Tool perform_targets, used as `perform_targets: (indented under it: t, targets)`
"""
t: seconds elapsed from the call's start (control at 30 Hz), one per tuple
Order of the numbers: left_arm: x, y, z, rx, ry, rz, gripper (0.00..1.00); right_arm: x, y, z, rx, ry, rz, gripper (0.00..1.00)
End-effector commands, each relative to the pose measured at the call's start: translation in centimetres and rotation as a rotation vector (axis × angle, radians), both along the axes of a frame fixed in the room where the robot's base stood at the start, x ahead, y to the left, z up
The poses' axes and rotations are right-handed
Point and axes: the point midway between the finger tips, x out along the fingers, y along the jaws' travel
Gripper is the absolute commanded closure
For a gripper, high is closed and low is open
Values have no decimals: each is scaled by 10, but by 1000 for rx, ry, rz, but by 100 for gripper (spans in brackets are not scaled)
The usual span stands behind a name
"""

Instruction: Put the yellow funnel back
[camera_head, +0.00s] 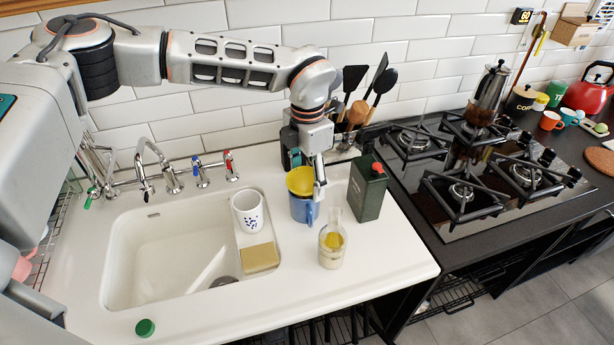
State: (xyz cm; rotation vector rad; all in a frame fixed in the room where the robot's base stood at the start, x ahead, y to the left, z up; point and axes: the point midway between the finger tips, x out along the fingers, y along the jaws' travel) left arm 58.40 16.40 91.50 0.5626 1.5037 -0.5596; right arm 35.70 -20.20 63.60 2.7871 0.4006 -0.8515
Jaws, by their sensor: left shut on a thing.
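The yellow funnel (299,180) is at the mouth of the blue jug (304,208), wide end up; its lower part is hidden. I cannot tell whether it rests in the jug or is held just above it. My left gripper (319,188) points down at the right side of the funnel, over the jug's handle side, and is shut on the funnel's edge. A clear glass bottle (331,246) with yellow contents stands in front right of the jug. My right gripper is not in view.
A dark green canister (367,188) stands right of the jug. A spotted white cup (248,212) and a sponge (260,258) are beside the sink (170,265). A green cap (145,327) lies at the front. Utensils (357,100) stand behind, and the hob (470,185) is right.

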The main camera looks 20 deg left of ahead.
Motion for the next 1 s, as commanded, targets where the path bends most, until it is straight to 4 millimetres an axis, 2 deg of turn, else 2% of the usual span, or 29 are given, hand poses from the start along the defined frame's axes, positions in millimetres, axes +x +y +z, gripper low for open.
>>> perform_targets:
  t: [0.3,0.33,0.4,0.77,0.87,1.0]
  targets:
    - [0,0,-6,0,0,0,58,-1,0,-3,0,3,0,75]
    - [0,0,-6,0,0,0,39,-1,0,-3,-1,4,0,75]
    - [0,0,-6,1,1,0,24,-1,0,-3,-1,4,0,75]
    - [0,0,-5,0,0,0,24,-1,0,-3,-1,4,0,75]
    - [1,0,3,-1,-2,0,24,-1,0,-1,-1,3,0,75]
    - [1,0,26,-1,-4,0,24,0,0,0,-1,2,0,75]
